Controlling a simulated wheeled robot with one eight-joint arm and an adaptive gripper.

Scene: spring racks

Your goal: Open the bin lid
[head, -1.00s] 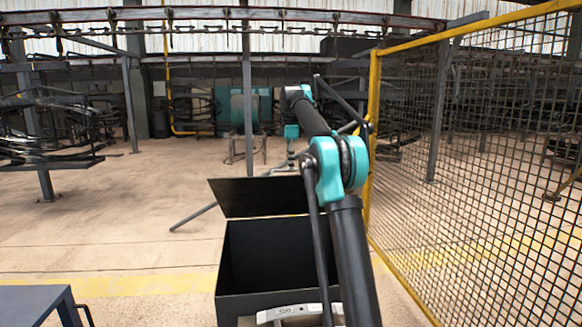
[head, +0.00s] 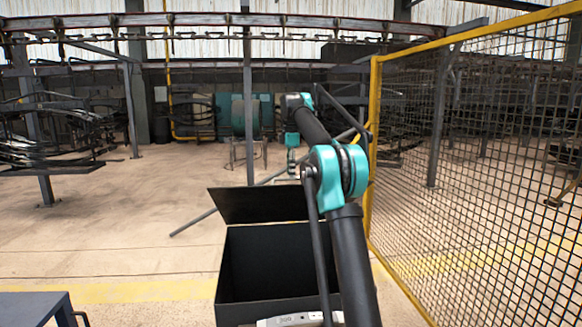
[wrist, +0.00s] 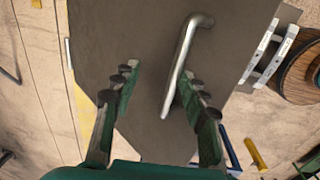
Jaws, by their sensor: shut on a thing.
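A black open bin (head: 222,270) stands in front of me in the head view. Its dark lid (head: 255,204) is raised at the far rim and stands tilted up, so the bin's inside shows. In the wrist view the lid is a dark grey plate (wrist: 120,40) with a metal bar handle (wrist: 185,60).
A yellow-framed mesh fence (head: 374,150) runs close along the right. A grey table (head: 35,308) is at the lower left. Racks of springs (head: 45,150) stand further left. The floor left of the bin is mostly clear.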

